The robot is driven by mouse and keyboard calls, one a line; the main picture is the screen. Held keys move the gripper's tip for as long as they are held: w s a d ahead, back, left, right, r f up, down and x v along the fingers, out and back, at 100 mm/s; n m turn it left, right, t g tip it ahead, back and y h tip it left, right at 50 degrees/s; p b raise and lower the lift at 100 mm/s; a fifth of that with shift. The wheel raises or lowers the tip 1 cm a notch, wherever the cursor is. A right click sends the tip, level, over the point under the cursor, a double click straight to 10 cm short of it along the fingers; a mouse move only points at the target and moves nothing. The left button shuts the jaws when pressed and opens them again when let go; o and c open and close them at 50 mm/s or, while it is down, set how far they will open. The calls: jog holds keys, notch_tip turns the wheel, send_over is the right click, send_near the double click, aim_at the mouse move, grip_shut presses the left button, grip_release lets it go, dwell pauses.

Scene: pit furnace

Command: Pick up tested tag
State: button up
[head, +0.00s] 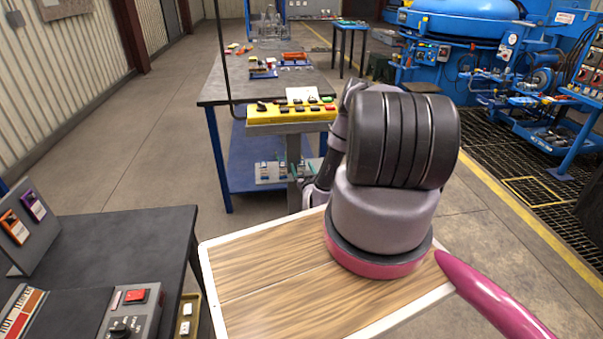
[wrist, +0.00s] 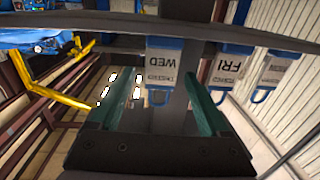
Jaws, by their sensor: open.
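In the wrist view my gripper (wrist: 157,80) is open, with its two green fingers spread and nothing held between them. Just ahead, partly between the fingertip lines, hangs a white and blue tag marked WED (wrist: 164,66); smaller print on it is too blurred to read surely. To its right hangs a similar tag marked FRI (wrist: 229,72), outside the right finger. The lettering appears turned over. I cannot tell which tag is the tested one.
A dark rail (wrist: 60,19) crosses above the tags in the wrist view. Open floor (head: 130,150) lies left of the workbench.

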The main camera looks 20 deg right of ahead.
jog(key=shift+w+d, duration=0.1)
jog(key=shift+w, duration=0.25)
grip_shut()
jog(key=shift+r, duration=0.1)
jog(key=shift+r, duration=0.6)
notch_tip(320, 180, up, 2)
jog(key=shift+r, duration=0.1)
jog(key=v, duration=1.8)
